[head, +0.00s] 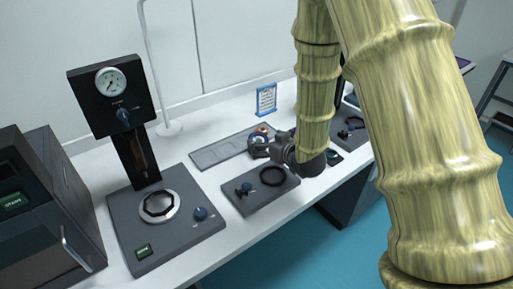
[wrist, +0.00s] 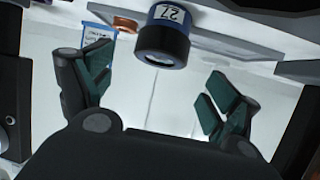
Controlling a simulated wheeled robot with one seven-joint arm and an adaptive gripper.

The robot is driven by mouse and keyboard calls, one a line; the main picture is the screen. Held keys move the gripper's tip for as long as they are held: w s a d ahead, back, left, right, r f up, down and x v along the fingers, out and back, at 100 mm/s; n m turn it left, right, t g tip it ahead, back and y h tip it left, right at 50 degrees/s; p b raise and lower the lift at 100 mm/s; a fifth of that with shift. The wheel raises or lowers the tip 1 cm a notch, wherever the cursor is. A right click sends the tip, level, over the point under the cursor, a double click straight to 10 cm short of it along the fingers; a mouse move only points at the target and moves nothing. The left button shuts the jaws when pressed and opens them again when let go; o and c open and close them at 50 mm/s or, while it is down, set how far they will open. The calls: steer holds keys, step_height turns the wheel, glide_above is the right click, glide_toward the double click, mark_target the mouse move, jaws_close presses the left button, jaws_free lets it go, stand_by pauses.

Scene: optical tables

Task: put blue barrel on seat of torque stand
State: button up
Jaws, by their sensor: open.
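The blue barrel (wrist: 163,42) is a short dark blue cylinder with a pale label at the top middle of the wrist view. It lies beyond and between the spread fingers of my gripper (wrist: 158,75), with clear space to both sides.
A low dark plate (head: 245,203) with a black ring (head: 272,176) lies right of the stand. A flat grey tray (head: 215,153) lies behind it. A blue-framed sign (head: 266,100) stands at the back. A dark boxy machine (head: 45,215) is at the left.

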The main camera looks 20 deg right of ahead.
mark_target(259, 139)
steer(key=shift+p+x, duration=0.65)
steer(key=shift+x, duration=1.7)
steer(key=c, duration=1.6)
steer(key=shift+c, duration=0.2)
steer(key=shift+r, duration=0.2)
